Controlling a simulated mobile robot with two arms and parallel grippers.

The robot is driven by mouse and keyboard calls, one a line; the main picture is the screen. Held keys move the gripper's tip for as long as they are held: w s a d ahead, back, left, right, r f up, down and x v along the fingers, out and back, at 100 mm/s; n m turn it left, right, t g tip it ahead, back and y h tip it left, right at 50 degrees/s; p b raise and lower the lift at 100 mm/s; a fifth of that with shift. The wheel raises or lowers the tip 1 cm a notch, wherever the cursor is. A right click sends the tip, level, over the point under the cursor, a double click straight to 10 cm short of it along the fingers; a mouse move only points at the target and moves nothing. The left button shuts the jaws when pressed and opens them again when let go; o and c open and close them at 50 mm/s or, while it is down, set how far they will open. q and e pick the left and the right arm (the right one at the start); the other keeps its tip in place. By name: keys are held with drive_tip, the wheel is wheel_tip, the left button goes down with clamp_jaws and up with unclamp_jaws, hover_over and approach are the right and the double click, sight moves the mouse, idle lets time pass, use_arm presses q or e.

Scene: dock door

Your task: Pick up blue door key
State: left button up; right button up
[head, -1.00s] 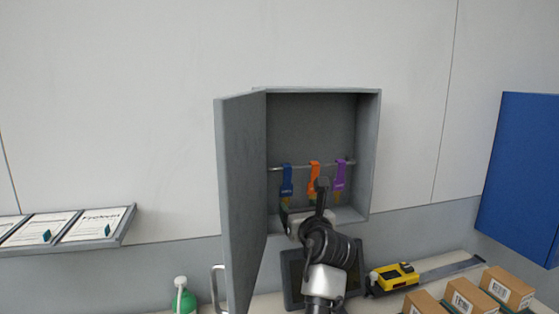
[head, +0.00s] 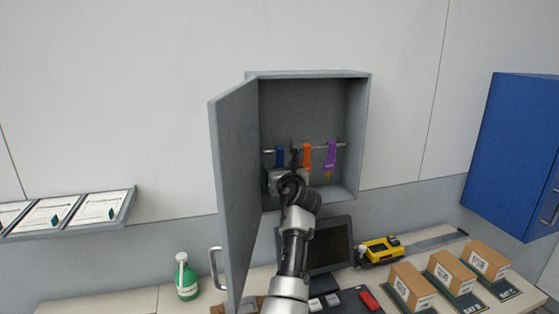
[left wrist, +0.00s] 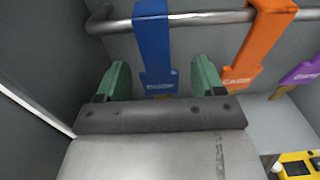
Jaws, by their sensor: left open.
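The blue door key (head: 280,154) hangs by its tag from a rail inside the open grey cabinet, leftmost of three. In the left wrist view its blue tag (left wrist: 153,45) hangs upright between the two green fingertips, with a gap on each side. My left gripper (left wrist: 162,80) is open around the lower part of the tag. In the head view my left gripper (head: 283,168) is inside the cabinet, in front of the blue key's lower part, which it hides. My right gripper is not in view.
An orange key tag (head: 306,155) and a purple one (head: 330,154) hang to the right on the same rail (head: 319,146). The cabinet door (head: 232,190) stands open on the left. Below are a tablet (head: 330,243), a yellow tool (head: 381,249) and boxes (head: 412,284).

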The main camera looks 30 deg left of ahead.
use_arm(q)
drive_tip(key=shift+w+f, duration=0.1)
drive_tip(key=shift+c, duration=0.5)
drive_tip(key=c, duration=0.9)
